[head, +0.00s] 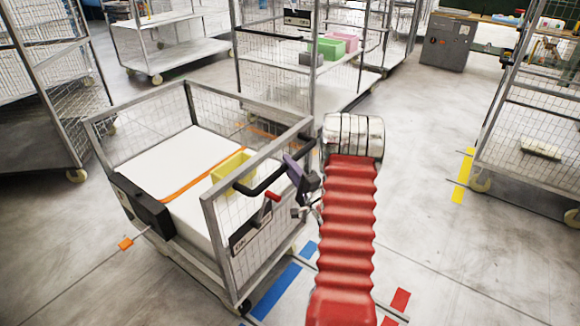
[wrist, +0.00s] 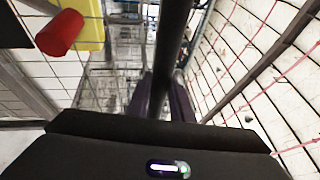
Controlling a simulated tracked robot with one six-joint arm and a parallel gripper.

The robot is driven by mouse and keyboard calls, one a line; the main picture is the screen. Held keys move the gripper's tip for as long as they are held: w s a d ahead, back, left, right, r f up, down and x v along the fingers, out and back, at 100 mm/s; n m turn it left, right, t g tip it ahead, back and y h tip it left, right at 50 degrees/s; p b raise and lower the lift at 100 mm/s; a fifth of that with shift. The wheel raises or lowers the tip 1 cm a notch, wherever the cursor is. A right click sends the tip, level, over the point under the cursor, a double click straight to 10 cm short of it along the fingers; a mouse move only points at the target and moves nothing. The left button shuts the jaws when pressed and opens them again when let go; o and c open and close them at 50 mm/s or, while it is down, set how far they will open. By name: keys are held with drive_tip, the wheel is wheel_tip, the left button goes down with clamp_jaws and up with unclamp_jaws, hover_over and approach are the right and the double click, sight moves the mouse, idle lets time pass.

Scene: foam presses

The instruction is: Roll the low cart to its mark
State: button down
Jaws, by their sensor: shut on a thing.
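The low cart (head: 213,232) is a grey wire-mesh cart on castors in the left middle of the head view. A black bar handle (head: 266,182) sticks out from its near right end. My gripper (head: 296,168), with purple fingers, is shut on this handle at its right part. In the wrist view the dark bar (wrist: 172,40) runs between the purple fingers of my gripper (wrist: 163,98). Inside the cart lie a white block (head: 180,165) with an orange strap and a yellow bin (head: 232,165). Which floor tape is the cart's mark, I cannot tell.
Tall mesh trolleys stand at left, behind (head: 275,85) and at right (head: 535,110). The floor between the cart and the right trolley is clear.

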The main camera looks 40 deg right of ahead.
drive_tip(key=shift+a+f, duration=0.15)
drive_tip(key=shift+f, duration=0.25)
drive_tip(key=c, duration=1.8)
unclamp_jaws()
drive_tip(key=shift+w, duration=0.1)
drive_tip(key=shift+o, duration=1.2)
drive_tip(key=shift+r, duration=0.25)
drive_tip(key=v, duration=1.4)
